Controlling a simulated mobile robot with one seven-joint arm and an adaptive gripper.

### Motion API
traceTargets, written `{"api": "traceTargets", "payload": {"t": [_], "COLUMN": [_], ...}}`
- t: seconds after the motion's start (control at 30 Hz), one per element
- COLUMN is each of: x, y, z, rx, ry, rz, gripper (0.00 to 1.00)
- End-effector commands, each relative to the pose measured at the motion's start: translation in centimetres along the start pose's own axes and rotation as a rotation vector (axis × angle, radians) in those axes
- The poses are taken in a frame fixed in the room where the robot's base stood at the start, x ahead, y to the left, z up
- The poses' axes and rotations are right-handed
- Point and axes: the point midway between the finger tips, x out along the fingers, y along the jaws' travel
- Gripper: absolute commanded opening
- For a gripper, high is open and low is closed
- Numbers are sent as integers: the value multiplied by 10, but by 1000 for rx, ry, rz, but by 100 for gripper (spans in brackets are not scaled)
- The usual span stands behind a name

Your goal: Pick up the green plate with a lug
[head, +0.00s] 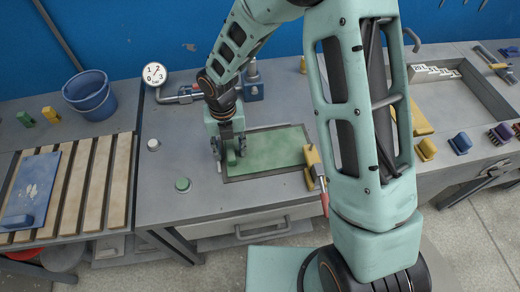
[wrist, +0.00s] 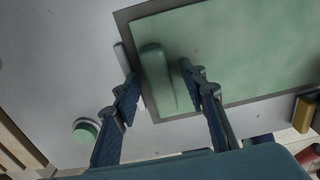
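The green plate (head: 275,145) lies flat in a dark-framed recess in the grey bench, and fills much of the wrist view (wrist: 245,45). Its raised, rounded green lug (wrist: 157,78) stands at the plate's left end. My gripper (head: 229,151) points down over that end. In the wrist view my gripper (wrist: 160,74) is open, with one finger on each side of the lug and a visible gap on both sides. I cannot tell how far down the fingertips reach beside the lug.
A gauge (head: 154,74) on a pipe stands behind on the left. A green-topped knob (head: 183,185) is left of the recess. A yellow clamp with a red handle (head: 316,172) sits at its right edge. A blue plate (head: 32,185) lies on wooden slats at far left.

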Motion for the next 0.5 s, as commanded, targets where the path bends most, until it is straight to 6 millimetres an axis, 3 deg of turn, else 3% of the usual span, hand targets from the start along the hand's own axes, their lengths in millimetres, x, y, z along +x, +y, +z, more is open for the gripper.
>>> {"api": "traceTargets", "payload": {"t": [0.13, 0.5], "x": [0, 0], "y": [0, 0], "z": [0, 0], "rx": [0, 0], "ry": [0, 0], "rz": [0, 0], "gripper": [39, 0]}}
